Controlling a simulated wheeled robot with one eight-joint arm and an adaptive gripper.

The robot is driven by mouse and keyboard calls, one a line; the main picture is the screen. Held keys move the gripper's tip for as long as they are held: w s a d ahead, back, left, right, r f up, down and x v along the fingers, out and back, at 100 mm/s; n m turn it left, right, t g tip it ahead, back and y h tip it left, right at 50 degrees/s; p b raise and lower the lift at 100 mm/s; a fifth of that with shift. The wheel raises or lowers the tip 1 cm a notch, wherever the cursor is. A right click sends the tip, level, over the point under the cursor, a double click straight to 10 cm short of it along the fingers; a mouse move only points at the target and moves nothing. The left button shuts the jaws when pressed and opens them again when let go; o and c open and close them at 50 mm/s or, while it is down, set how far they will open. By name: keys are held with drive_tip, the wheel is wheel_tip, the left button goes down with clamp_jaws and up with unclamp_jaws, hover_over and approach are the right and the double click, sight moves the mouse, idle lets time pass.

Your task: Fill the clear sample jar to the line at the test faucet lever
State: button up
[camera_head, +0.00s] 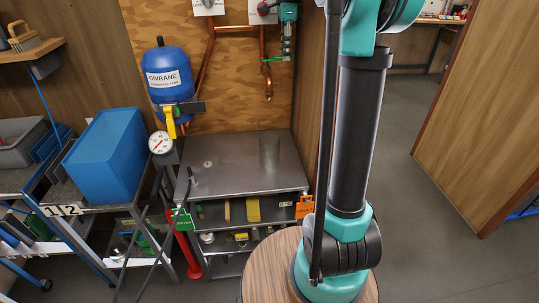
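A copper pipe (268,82) ends in a small spout on the plywood wall, with a small green lever (277,58) just above it. This may be the test faucet; I see no label. Below it, on the grey metal bench (225,178), is a faint upright cylindrical shape (270,153). It may be the clear jar or only a reflection; I cannot tell. No fill line or water can be made out. My teal and black arm rises at right of centre and leaves the top of the picture.
A blue tank (165,62) with a yellow handle (170,122) below it and a round gauge (160,143) stand left of the spout. A blue bin (105,155) sits on the left shelf. A wooden panel (488,120) stands at right; grey floor (410,200) beside my arm is clear.

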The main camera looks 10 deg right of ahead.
clamp_jaws()
drive_tip(key=m, duration=0.1)
drive_tip(key=s+m, duration=0.2)
drive_tip(key=m, duration=0.1)
drive_tip(key=shift+s+a, duration=0.15)
drive_tip(key=shift+a, duration=0.1)
drive_tip(key=shift+s+a+m, duration=0.3)
drive_tip(key=shift+s+m, duration=0.2)
drive_tip(key=shift+m, duration=0.5)
drive_tip(key=shift+s+a+m, duration=0.3)
drive_tip(key=shift+s+m, duration=0.2)
drive_tip(key=shift+m, duration=0.5)
